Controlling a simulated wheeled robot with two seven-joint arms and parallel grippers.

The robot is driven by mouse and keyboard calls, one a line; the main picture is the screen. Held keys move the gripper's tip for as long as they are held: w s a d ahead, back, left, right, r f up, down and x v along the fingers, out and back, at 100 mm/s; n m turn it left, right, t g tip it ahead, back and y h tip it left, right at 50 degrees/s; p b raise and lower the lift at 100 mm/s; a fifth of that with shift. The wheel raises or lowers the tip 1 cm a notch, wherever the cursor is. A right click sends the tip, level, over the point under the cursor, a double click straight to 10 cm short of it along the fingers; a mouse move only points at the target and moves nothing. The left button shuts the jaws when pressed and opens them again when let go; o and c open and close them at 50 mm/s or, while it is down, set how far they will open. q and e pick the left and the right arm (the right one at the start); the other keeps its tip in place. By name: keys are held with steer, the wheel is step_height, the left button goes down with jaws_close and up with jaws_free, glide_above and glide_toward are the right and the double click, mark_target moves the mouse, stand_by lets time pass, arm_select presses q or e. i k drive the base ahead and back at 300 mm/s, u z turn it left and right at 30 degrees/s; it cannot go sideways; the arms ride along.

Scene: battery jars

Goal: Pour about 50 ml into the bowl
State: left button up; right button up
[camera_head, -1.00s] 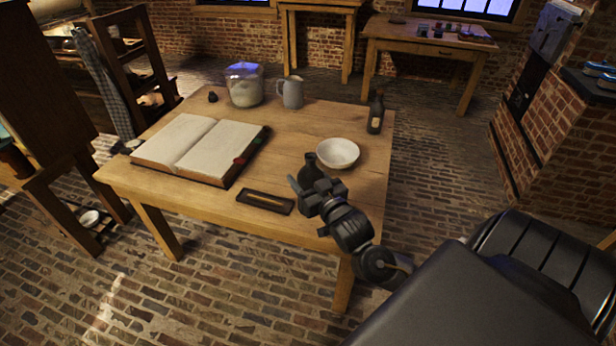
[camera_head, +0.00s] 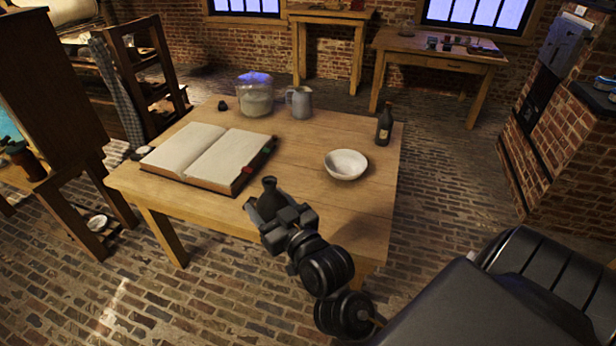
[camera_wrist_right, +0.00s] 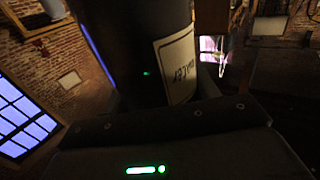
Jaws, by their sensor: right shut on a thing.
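A dark bottle (camera_head: 269,197) is held in my right gripper (camera_head: 270,212) near the front edge of the table, roughly upright. Its lower part is hidden by the gripper. In the right wrist view the dark bottle (camera_wrist_right: 135,60) fills the middle, with a pale label whose writing is hard to read. The white bowl (camera_head: 346,166) stands on the table to the right of and behind the held bottle, clearly apart from it. Its inside looks empty. My left gripper is not in view.
On the wooden table (camera_head: 310,140) lie an open book (camera_head: 205,155) at left, a glass jar (camera_head: 255,97) and a grey jug (camera_head: 300,102) at the back, and a second dark bottle (camera_head: 384,125) behind the bowl. The table around the bowl is clear.

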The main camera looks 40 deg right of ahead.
mark_target(343, 164)
steer(key=u, duration=3.15)
steer(key=k, duration=2.2)
steer(key=z, duration=1.95)
